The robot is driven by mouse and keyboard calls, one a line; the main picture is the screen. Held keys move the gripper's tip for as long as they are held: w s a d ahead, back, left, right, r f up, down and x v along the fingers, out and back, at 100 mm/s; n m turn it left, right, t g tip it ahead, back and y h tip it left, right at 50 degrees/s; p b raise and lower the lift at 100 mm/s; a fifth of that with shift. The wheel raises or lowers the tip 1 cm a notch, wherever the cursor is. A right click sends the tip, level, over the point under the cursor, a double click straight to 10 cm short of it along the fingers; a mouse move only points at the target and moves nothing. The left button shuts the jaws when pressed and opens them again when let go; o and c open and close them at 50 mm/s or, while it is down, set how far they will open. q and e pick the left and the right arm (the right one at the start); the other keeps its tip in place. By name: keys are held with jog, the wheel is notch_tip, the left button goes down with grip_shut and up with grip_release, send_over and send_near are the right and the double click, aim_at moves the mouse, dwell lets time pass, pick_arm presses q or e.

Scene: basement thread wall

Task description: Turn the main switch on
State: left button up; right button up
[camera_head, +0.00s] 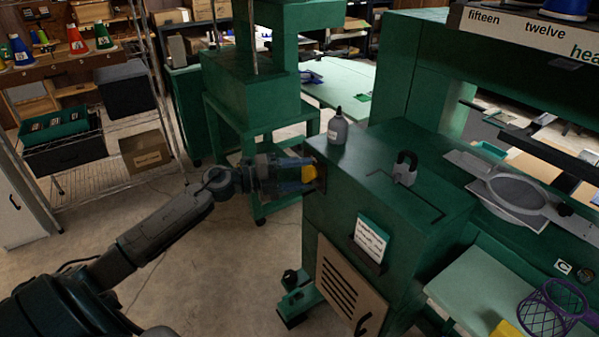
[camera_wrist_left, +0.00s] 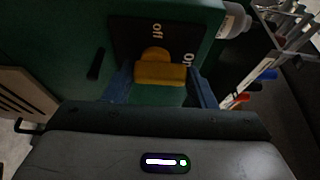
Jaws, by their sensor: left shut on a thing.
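The main switch has a yellow handle (camera_head: 309,173) on the left side of the green machine cabinet (camera_head: 335,215). In the left wrist view the yellow handle (camera_wrist_left: 160,73) sits on a black plate (camera_wrist_left: 128,38) with the words "off" and "on". "Off" is above the handle and "on" is to its upper right. The handle's bar lies crosswise between my fingers. My left gripper (camera_head: 307,174) is shut on the yellow handle, with its blue fingers at the two ends of the bar. My right gripper is not in view.
A grey bottle (camera_head: 337,127) and a padlock-shaped grey item (camera_head: 405,168) stand on the cabinet top. A green machine on a stand (camera_head: 250,90) is behind my left gripper. The floor between is clear.

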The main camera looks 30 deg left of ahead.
pick_arm(q)
jog(key=shift+f, duration=0.1)
dwell(0.4)
jog(key=o, duration=1)
jog(key=shift+s, duration=0.1)
